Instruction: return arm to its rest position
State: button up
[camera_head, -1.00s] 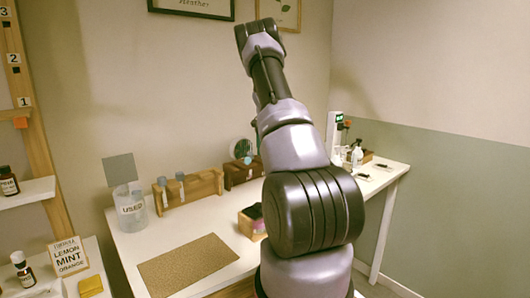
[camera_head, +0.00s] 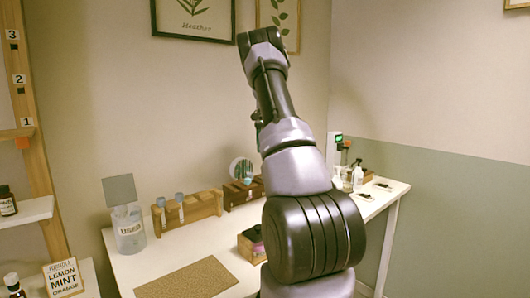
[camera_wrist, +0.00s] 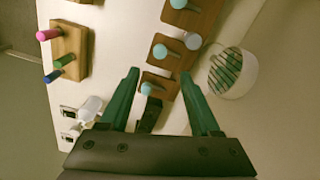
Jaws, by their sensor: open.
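My arm rises in the middle of the head view, bent upward above the white table (camera_head: 180,245), with its upper part against the back wall. My gripper (camera_wrist: 162,82) shows in the wrist view with two green fingers spread apart and nothing between them. Beyond the fingers are wooden racks (camera_wrist: 160,83) with blue-grey round-topped items, and the fingers look apart from them. In the head view the gripper itself cannot be made out.
A jar labelled USED (camera_head: 129,232), a wooden rack with blue-topped items (camera_head: 188,211) and a tan mat (camera_head: 188,278) are on the table. Small bottles (camera_head: 358,176) stand at the right end. A LEMON MINT ORANGE sign (camera_head: 63,278) and shelf (camera_head: 28,211) are at left.

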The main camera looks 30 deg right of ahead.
dwell(0.3)
jog(key=s+a+r+n+t+y, duration=0.1)
jog(key=s+a+r+n+t, duration=0.1)
jog(key=s+a+r, duration=0.65)
jog(key=s+a+r+n+t, duration=0.2)
jog(key=s+a+r, duration=0.4)
jog(key=a+r, duration=0.45)
jog(key=s+a+f+n+t, duration=0.1)
jog(key=s+a+n, duration=0.1)
jog(key=s+a, duration=0.5)
jog(key=s+a+f+n+t+y, duration=0.1)
jog(key=s+a+f+n+t, duration=0.1)
jog(key=s+a, duration=0.6)
jog(key=s+n, duration=0.1)
jog(key=s, duration=0.5)
jog(key=shift+s+f, duration=0.15)
jog(key=shift+f, duration=0.1)
